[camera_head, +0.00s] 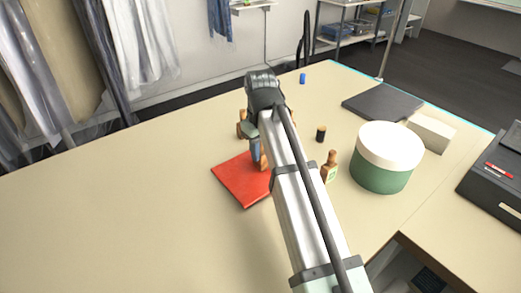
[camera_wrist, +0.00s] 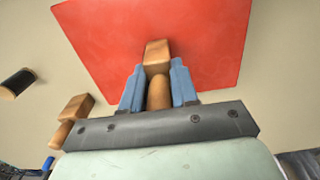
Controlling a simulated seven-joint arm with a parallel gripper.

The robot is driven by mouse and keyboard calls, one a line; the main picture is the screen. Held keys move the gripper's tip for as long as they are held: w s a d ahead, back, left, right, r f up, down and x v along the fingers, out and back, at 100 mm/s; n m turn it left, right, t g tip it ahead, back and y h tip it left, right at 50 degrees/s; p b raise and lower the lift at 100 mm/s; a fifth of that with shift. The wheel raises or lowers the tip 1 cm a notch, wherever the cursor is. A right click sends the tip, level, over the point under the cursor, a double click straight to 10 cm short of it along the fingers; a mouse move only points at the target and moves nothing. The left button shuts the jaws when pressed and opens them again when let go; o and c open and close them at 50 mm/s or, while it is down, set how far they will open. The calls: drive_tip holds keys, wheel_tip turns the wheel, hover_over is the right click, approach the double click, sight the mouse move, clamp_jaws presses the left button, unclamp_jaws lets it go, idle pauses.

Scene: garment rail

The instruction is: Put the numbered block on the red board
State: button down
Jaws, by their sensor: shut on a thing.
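The red board (camera_head: 238,182) lies flat on the table, partly hidden by my arm; it fills the upper part of the wrist view (camera_wrist: 210,35). My gripper (camera_wrist: 157,70) points down over the board, its two blue fingers shut on a brown wooden block (camera_wrist: 157,50) with a rounded part (camera_wrist: 159,93) between the fingers. The block also shows beside my fingers in the head view (camera_head: 263,161). No number is readable on it. I cannot tell whether it touches the board.
A similar wooden piece (camera_wrist: 75,108) stands off the board's edge. A black cylinder (camera_head: 321,133), a brown bottle-like piece (camera_head: 330,168) and a green-white tub (camera_head: 386,158) stand to the right. A dark flat panel (camera_head: 382,102) lies behind. The table's left is clear.

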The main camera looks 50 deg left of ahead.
drive_tip(key=shift+f, duration=0.3)
drive_tip(key=c, duration=0.9)
unclamp_jaws()
drive_tip(key=shift+o, duration=0.2)
drive_tip(key=shift+r, duration=0.15)
drive_tip(key=shift+r, duration=3.8)
